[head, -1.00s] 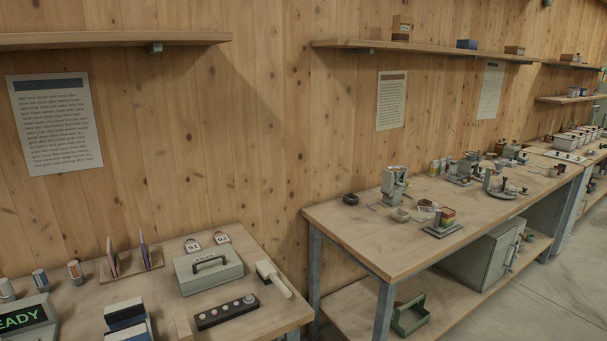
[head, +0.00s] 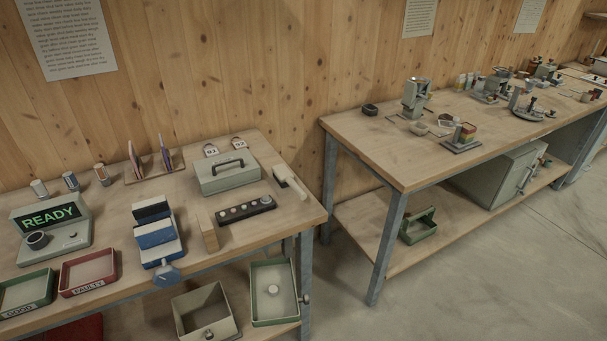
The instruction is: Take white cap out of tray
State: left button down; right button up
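A green-rimmed tray (head: 256,308) sits low at the right end of the near bench, beneath the tabletop. A small round whitish piece (head: 273,289), which looks like a white cap, lies inside it near the middle. A dark strip-shaped holder (head: 225,217) on the tabletop carries several round knobs or caps in a row, one of them pale. Neither of my grippers is in view.
A grey open bin (head: 188,302) stands left of the green-rimmed tray. Red (head: 68,290) and green (head: 47,296) labelled trays and a READY display (head: 50,218) are on the near bench. A second bench (head: 380,165) stands right, with floor between.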

aim_at(273, 291)
jog(key=i+l+u, duration=0.2)
jog(key=l+u, duration=0.15)
jog(key=i+l+u, duration=0.15)
jog(key=l+u, duration=0.5)
jog(key=l, duration=0.2)
jog(key=i+l, duration=0.05)
